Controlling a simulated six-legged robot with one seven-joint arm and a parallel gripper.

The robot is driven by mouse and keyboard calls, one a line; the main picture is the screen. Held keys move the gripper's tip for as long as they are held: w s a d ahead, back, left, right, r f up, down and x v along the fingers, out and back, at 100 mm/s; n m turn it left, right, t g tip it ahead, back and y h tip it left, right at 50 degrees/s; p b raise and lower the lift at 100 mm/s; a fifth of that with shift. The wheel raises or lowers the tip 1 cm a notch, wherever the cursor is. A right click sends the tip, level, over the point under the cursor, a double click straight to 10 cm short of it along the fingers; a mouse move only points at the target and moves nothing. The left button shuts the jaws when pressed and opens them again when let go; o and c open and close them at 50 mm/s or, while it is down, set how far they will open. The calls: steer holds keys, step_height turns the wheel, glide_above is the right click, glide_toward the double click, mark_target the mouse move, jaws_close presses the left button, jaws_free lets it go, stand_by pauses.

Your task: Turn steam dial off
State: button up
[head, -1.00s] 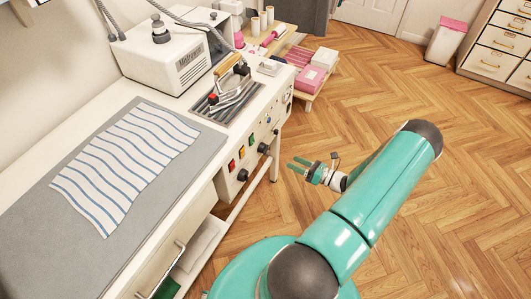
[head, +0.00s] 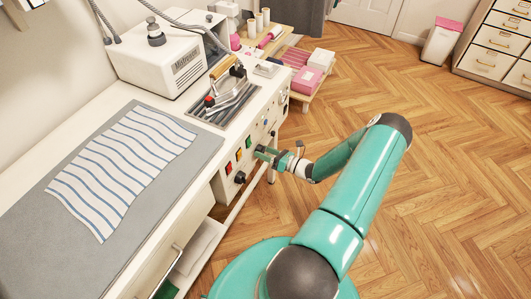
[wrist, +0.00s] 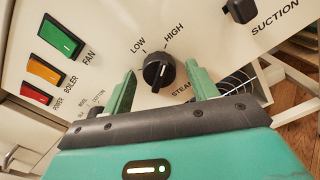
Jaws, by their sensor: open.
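The steam dial (wrist: 158,70) is a round black knob on a white control panel. In the wrist view, LOW and HIGH are printed above it and a partly hidden STEAM label is at its lower right. My gripper (wrist: 161,69) is open, with one green finger on each side of the dial. I cannot tell whether either finger touches it. In the head view, my gripper (head: 262,152) is at the panel's front and covers part of it.
Green fan (wrist: 61,36), orange boiler (wrist: 45,71) and red power (wrist: 35,93) switches sit left of the dial. A black suction knob (wrist: 240,10) is at the upper right. An iron (head: 225,88) rests above the panel. Open floor lies to the right.

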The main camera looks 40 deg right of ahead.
steer(key=c, duration=1)
steer(key=n, duration=2.3)
steer(key=shift+d+r+n, duration=0.1)
steer(key=shift+d+n, duration=0.1)
steer(key=shift+n, duration=0.2)
steer(key=o, duration=1)
